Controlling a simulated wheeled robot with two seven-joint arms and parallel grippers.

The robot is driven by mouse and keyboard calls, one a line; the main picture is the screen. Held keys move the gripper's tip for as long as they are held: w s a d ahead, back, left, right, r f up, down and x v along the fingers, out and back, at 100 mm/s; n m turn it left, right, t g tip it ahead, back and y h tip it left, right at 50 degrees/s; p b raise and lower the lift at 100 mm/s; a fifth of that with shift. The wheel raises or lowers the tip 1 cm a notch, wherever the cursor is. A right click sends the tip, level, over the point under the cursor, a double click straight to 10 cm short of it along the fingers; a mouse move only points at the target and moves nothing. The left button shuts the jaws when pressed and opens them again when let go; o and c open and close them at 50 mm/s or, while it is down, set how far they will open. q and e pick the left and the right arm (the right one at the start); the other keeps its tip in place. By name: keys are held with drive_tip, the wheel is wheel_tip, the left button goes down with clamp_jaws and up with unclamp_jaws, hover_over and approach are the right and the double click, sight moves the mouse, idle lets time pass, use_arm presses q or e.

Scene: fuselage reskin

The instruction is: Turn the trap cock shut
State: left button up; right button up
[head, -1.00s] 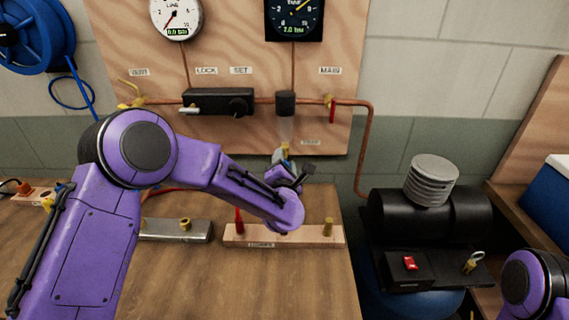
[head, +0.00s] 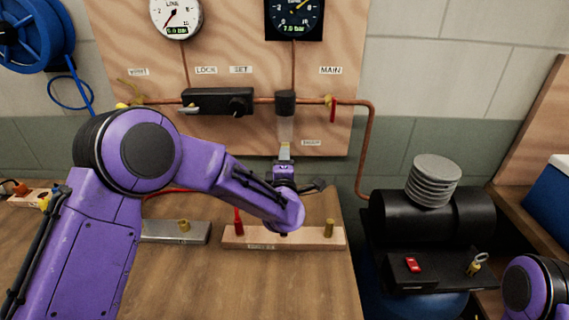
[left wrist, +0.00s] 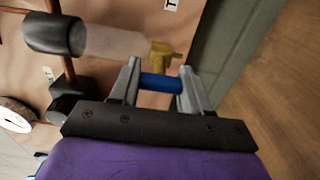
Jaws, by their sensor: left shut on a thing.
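The trap cock (left wrist: 162,56) is a brass fitting with a blue handle (left wrist: 160,82), seen in the left wrist view at the end of the clear trap bowl (left wrist: 112,43). My left gripper (head: 285,154) reaches up under the bowl (head: 285,129) in the head view. Its two grey fingers are shut on the blue handle, one on each side. In the head view the gripper largely hides the cock. My right gripper is out of view; only part of my right arm shows at the lower right.
A copper pipe (head: 368,150) runs along the wooden board, with a red-handled MAIN valve (head: 333,112) and a black lock/set block (head: 218,102). A pale block with posts (head: 300,236) lies on the bench (head: 190,280) below. A black compressor (head: 430,222) stands to the right.

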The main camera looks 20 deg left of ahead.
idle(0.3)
use_arm(q)
drive_tip(key=o, duration=1.1)
drive_tip(key=shift+c, duration=0.2)
drive_tip(key=shift+s+d+f, duration=0.1)
drive_tip(key=shift+s+d, duration=0.05)
drive_tip(key=shift+s, duration=0.2)
drive_tip(key=b+v, duration=0.3)
drive_tip(key=v, duration=0.6)
drive_tip(key=shift+s, duration=0.4)
drive_tip(key=shift+d, duration=0.1)
